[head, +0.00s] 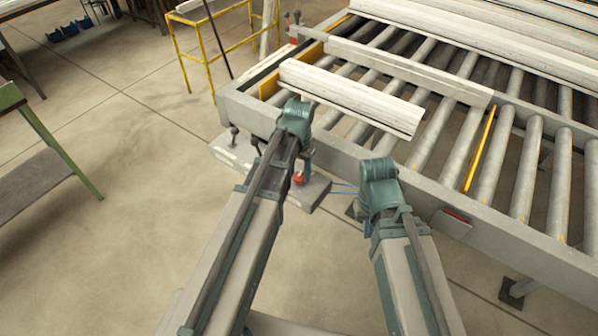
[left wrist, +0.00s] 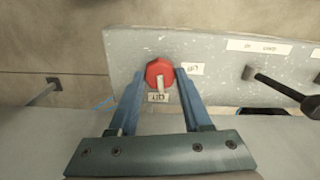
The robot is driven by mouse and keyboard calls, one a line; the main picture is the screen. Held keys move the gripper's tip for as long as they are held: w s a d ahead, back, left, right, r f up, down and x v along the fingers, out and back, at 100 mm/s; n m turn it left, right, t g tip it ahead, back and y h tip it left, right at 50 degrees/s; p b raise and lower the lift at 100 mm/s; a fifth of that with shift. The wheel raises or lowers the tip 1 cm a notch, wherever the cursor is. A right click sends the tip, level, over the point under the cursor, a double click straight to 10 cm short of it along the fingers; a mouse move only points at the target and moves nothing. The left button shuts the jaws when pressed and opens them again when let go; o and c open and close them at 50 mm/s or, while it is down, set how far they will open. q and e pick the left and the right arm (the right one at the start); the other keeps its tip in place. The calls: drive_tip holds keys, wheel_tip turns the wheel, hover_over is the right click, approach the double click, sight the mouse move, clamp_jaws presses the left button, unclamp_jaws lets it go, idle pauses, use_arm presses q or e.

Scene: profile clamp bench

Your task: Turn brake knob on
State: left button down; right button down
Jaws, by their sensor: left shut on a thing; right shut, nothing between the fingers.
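The red brake knob (head: 299,179) sits on a light grey control panel (head: 318,194) below the roller table's front left side. In the left wrist view the knob (left wrist: 153,68) has a pale pointer toward the small label (left wrist: 158,97) below it; a second label (left wrist: 193,69) is at its right. The lettering is too small to read surely. My left gripper (left wrist: 158,76) is shut on the knob, one blue finger on each side. In the head view its wrist partly covers the panel. My right gripper (head: 380,185) is right of the panel, shut and empty, its fingertips hidden.
A black lever (left wrist: 284,86) stands on the panel beside the knob. A pale profile (head: 350,98) lies on the rollers (head: 480,165) behind my grippers. A yellow stand (head: 215,48) is at the back left. The floor (head: 110,230) at left is clear.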

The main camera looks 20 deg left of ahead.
sight(299, 175)
use_arm(q)
drive_tip(key=shift+m, duration=0.9)
drive_tip(key=shift+c, duration=1.7)
unclamp_jaws()
wheel_tip(299, 175, up, 14)
drive_tip(key=p, duration=1.3)
drive_tip(key=shift+p, duration=0.4)
drive_tip(key=shift+f, duration=0.15)
